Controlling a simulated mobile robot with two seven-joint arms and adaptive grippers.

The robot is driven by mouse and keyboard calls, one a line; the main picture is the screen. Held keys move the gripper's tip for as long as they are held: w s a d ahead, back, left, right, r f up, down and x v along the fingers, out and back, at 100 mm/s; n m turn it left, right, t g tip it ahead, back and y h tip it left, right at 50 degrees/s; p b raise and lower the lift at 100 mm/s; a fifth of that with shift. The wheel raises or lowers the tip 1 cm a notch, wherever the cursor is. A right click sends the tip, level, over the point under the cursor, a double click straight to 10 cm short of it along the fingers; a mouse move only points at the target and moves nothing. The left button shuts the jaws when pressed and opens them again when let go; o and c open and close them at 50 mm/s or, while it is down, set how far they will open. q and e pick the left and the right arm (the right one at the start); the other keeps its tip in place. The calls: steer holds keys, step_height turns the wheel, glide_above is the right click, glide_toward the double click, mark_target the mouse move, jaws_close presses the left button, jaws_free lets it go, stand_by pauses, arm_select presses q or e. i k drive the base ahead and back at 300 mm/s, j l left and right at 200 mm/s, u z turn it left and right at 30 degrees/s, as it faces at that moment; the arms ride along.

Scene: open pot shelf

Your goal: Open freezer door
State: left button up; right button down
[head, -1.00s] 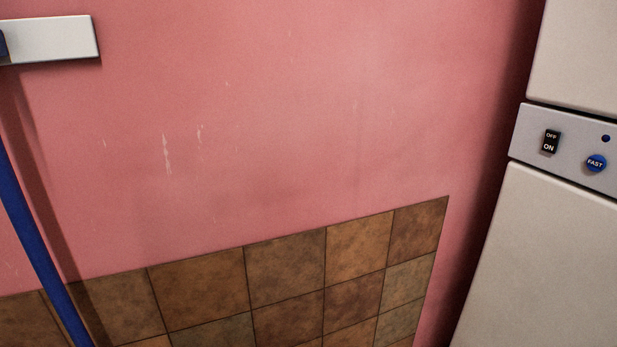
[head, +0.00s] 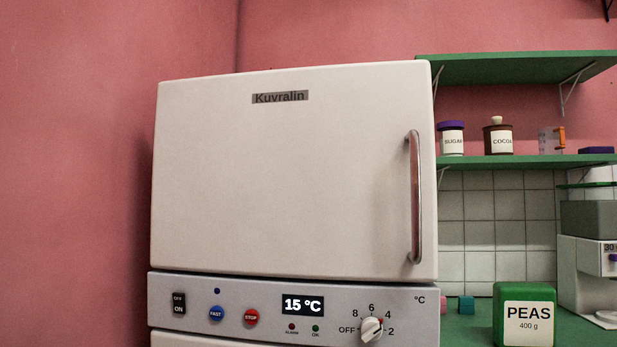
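The freezer door (head: 285,180) is a pale, off-white upper door with a "Kuvralin" badge, in the middle of the head view. It appears shut, flush above the control panel (head: 235,318). A vertical metal handle (head: 415,198) runs along its right side. The panel carries a display reading 15 °C, a round dial, and blue and red buttons. The top of a lower door shows beneath the panel. Neither of my grippers is in the head view.
Right of the freezer is a green counter (head: 470,331) with a green PEAS box (head: 525,316) and a grey-white appliance (head: 590,280). Green shelves (head: 515,67) above hold a SUGAR jar (head: 452,138) and a COCOA jar (head: 498,137). The pink wall at left is bare.

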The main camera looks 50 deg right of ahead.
mark_target(326, 172)
steer(key=z, duration=1.25)
